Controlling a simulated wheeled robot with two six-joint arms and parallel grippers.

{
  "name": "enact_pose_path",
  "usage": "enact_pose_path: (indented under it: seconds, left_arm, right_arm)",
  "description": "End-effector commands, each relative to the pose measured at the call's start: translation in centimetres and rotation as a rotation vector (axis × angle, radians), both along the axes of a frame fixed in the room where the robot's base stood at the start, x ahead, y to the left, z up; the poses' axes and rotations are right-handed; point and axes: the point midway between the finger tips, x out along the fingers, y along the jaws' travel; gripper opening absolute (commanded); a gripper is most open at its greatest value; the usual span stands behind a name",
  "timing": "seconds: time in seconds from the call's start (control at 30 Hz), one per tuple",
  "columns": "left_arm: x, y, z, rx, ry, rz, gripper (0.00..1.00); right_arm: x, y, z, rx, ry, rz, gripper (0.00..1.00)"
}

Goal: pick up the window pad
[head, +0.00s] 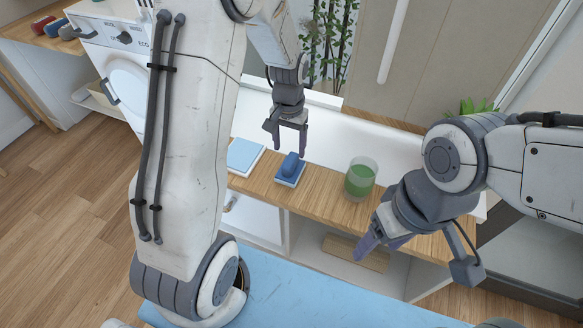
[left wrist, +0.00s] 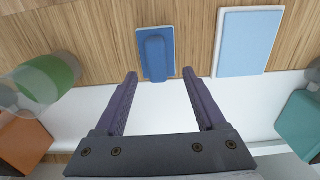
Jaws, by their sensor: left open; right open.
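The window pad, a blue pad with a raised darker blue grip (head: 290,168), lies flat on the wooden counter (head: 325,196). It also shows in the left wrist view (left wrist: 156,54), just beyond my fingertips. My left gripper (head: 289,149) is open and empty, pointing down above the pad. In the left wrist view my left fingers (left wrist: 160,75) stand apart, with the pad's near end roughly level with the gap between their tips. My right gripper (head: 381,248) is open and empty in front of the counter, to the right of and nearer than the pad.
A light blue slab in a white tray (head: 243,157) lies left of the pad. A clear glass with green contents (head: 360,180) stands to its right. A white ledge (head: 345,138) runs behind the counter. Open shelves (head: 340,243) are below it.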

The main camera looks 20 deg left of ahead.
Motion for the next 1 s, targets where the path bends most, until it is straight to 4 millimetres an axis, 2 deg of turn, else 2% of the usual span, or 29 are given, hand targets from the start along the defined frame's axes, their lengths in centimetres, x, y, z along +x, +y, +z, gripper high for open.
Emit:
enact_pose_path:
  seconds: [0.17, 0.4, 0.7, 0.77, 0.9, 1.0]
  left_arm:
    - [-0.3, -0.2, -1.5, 0.0, 0.005, 0.0, 0.72]
    - [-0.5, -0.4, -4.9, -0.001, 0.003, 0.001, 0.72]
    - [-0.5, -0.4, -5.5, -0.001, -0.001, 0.001, 0.72]
    - [-0.5, -0.4, -5.5, -0.001, -0.001, 0.001, 0.53]
    - [-0.5, -0.4, -5.5, -0.001, -0.001, 0.001, 0.0]
    - [-0.5, -0.4, -5.5, 0.0, -0.001, 0.001, 0.0]
  right_arm:
    - [0.0, 0.0, 0.6, 0.0, 0.0, 0.0, 0.66]
    - [0.0, 0.0, 1.2, 0.0, 0.0, 0.0, 0.66]
    - [0.0, 0.0, 1.2, 0.0, 0.0, 0.0, 0.66]
    - [0.0, 0.0, 1.2, 0.0, 0.0, 0.0, 0.66]
    - [0.0, 0.0, 1.2, 0.0, 0.0, 0.0, 0.66]
    - [0.0, 0.0, 1.2, 0.0, 0.0, 0.0, 0.66]
